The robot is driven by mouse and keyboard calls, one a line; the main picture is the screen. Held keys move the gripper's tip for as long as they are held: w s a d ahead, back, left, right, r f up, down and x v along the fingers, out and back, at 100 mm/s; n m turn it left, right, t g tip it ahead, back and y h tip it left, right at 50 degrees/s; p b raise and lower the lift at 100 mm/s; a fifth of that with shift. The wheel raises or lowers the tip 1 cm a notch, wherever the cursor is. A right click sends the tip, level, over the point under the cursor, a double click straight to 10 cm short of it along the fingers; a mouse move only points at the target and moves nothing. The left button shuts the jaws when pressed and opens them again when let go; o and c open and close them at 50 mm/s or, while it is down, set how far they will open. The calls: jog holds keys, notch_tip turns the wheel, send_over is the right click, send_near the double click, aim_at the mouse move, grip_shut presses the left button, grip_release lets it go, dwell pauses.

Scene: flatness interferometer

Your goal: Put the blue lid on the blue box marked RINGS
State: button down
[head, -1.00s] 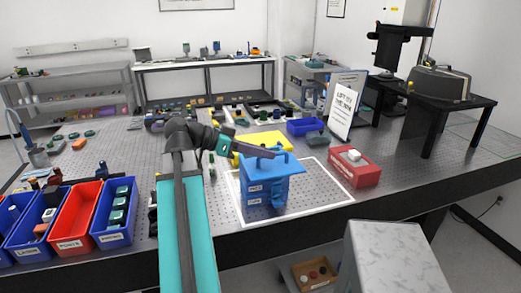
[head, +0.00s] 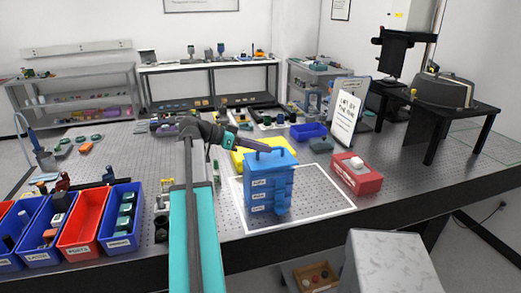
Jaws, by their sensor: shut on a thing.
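A stack of blue boxes (head: 271,196) with white labels on its front stands inside the white outline on the perforated table. The labels are too small to read surely, so I cannot tell which one says RINGS. The blue lid (head: 276,159), with a raised handle, is over the top of the stack. It looks level and lined up with the top box, but I cannot tell whether it rests fully on it. My gripper (head: 257,151) is shut on the lid's handle, coming from the left. The fingertips are small and partly merge with the handle.
A red box (head: 357,179) with a white thing on top stands to the right. A yellow thing (head: 242,158) lies behind the stack, and a blue bin (head: 308,131) farther back. Red and blue bins (head: 87,226) line the left front. The outlined area right of the stack is clear.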

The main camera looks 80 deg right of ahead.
jog(key=shift+w+d+f+p, duration=0.1)
jog(key=shift+w+d+p, duration=0.15)
jog(key=shift+d, duration=0.65)
jog(key=shift+w+d+f+p, duration=0.1)
jog(key=shift+w+d+p, duration=0.15)
jog(key=shift+d, duration=0.6)
jog(key=shift+f+p, duration=0.95)
jog(key=shift+f, duration=0.75)
jog(key=c, duration=1.8)
grip_release()
jog(key=shift+w, duration=0.1)
